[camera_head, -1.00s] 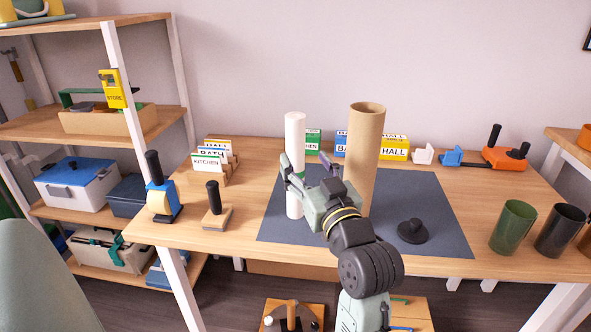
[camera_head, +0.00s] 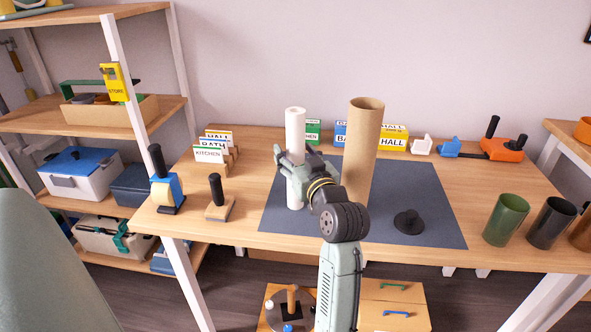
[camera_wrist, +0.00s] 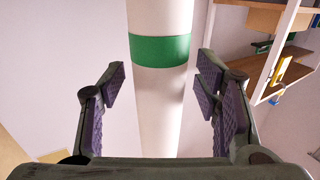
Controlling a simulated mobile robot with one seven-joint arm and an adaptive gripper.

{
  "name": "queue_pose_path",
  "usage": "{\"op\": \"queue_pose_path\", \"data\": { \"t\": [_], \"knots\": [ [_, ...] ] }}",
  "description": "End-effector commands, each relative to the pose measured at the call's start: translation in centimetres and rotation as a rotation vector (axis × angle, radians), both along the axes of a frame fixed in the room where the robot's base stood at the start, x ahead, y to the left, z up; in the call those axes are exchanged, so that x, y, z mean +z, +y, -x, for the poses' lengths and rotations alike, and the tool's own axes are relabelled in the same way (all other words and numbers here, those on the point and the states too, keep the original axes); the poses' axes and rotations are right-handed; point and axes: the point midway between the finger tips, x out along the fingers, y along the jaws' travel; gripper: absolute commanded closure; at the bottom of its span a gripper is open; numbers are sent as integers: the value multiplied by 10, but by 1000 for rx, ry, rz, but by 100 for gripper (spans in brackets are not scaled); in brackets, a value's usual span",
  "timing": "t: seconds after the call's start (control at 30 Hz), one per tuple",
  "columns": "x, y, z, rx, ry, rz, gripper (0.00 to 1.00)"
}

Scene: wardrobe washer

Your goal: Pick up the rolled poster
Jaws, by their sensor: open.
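The rolled poster is a white upright roll (camera_head: 294,134) standing on the dark mat (camera_head: 425,205) on the table. In the wrist view the white roll (camera_wrist: 160,105) has a green band and stands between the two fingers. My gripper (camera_head: 292,162) is at the roll's middle height in the head view, covering part of it. In the wrist view my gripper (camera_wrist: 160,100) is open, with a gap between the roll and the pads on each side. The green band is hidden by my gripper in the head view.
A brown cardboard tube (camera_head: 363,140) stands upright just right of the roll. A black knobbed disc (camera_head: 409,222) lies on the mat. Card holders (camera_head: 212,152) stand at left, and green (camera_head: 506,220) and black (camera_head: 552,224) cups at right. Shelves (camera_head: 110,111) stand at far left.

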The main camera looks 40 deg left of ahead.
Motion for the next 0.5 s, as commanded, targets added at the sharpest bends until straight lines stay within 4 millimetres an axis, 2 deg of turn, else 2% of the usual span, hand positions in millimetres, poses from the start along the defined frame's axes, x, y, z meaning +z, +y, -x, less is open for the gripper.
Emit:
{"op": "queue_pose_path", "data": {
  "t": [0.27,0.5],
  "knots": [
    [0,4,-2,-1,-1,0,43],
    [0,4,-2,-1,0,-1,58]
  ]
}}
